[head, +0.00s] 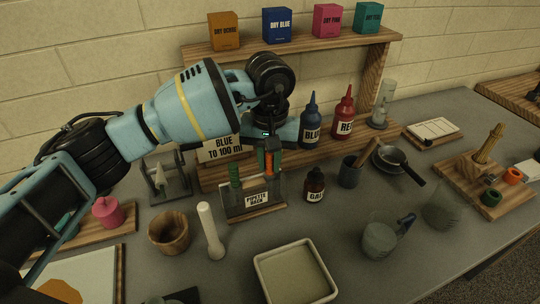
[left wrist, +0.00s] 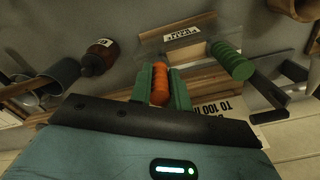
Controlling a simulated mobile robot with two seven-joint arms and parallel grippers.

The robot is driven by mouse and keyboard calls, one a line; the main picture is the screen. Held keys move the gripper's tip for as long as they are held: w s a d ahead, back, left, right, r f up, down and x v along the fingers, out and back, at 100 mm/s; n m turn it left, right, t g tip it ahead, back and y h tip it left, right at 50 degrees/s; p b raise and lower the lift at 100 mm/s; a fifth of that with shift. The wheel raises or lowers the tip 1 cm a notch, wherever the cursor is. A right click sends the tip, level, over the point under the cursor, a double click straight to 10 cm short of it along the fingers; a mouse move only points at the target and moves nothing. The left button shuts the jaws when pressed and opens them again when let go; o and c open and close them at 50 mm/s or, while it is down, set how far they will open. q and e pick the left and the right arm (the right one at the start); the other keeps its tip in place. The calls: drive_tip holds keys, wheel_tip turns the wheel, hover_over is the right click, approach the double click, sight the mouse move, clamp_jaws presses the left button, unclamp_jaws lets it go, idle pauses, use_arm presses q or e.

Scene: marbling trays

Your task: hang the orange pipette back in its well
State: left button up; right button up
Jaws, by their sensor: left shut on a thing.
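The orange pipette (head: 268,163) is upright between the green fingers of my left gripper (head: 267,156), which is shut on it. The left wrist view shows the orange ribbed grip (left wrist: 160,85) between the two fingers. The pipette is over the right part of the clear pipette rack (head: 252,199). Its lower end is hard to make out, so I cannot tell whether it is inside a well. A green pipette (head: 235,173) stands in the rack's left part; it also shows in the left wrist view (left wrist: 232,60). My right gripper is not in view.
A brown bottle (head: 314,186) stands close right of the rack. Blue (head: 310,121) and red (head: 343,113) bottles stand behind on the wooden shelf. A white tray (head: 264,266) lies in front. A wooden cup (head: 169,232) and a pale pestle (head: 210,230) stand to the left.

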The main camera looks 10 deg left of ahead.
use_arm(q)
drive_tip(key=shift+f, duration=0.15)
drive_tip(key=o, duration=0.7)
drive_tip(key=shift+r+b, duration=0.4)
drive_tip(key=shift+r, duration=3.55)
drive_tip(key=shift+f, duration=0.1)
